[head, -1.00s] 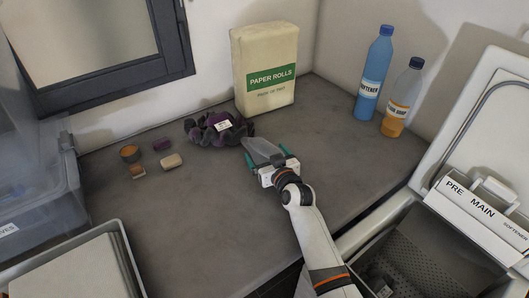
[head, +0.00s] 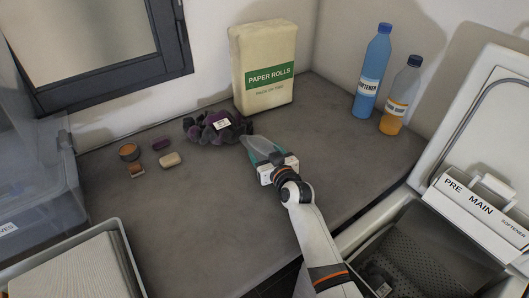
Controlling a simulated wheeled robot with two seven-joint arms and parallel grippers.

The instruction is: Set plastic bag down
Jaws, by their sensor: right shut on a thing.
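A pale, translucent plastic bag (head: 256,144) is between the fingers of my right gripper (head: 266,159). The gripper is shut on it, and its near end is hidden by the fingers. The bag's free end points up and left in the picture, close to a dark purple crumpled thing with a white label (head: 222,124). The bag is at or just above the grey worktop (head: 210,210); I cannot tell whether it touches. My left gripper is not in view.
A paper rolls pack (head: 264,75) stands behind the bag. Blue (head: 373,80) and orange (head: 400,98) bottles stand at the right, near an open washer (head: 420,235). Small blocks (head: 169,160) lie at the left. A translucent bin (head: 35,180) and a tray (head: 125,255) border the left side.

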